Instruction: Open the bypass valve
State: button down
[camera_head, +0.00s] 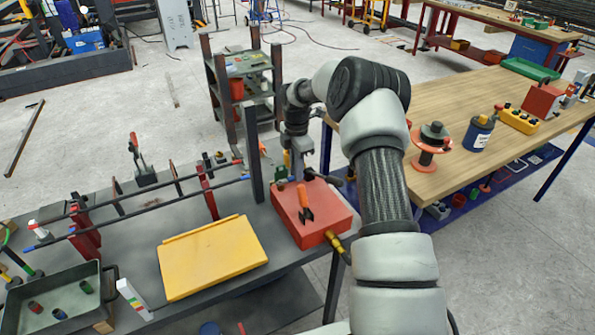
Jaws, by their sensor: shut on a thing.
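A red box-shaped unit (318,222) sits at the right end of the dark bench. An orange-handled tool or lever (305,202) is on its top, and a brass fitting (335,244) is at its front right corner. My gripper (299,174) points down at the back edge of the red unit, shut on a small part there. This part looks like the bypass valve's handle, but the fingers mostly hide it. A small orange bit (310,174) and a dark piece (334,179) show beside the fingers. How far the valve is turned cannot be told.
A yellow panel (213,258) and a dark tray (60,295) lie on the bench (150,205). Rebar rods on red stands run along its back, with a dark upright post (254,160) close to my gripper. A wooden table (455,105) stands at the right.

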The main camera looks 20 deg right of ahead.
jog(key=shift+w+r, duration=0.1)
dwell(0.3)
jog(key=c, duration=1.7)
grip_release()
notch_tip(320, 180, up, 17)
jog(key=shift+r, duration=0.15)
jog(key=shift+a, duration=0.1)
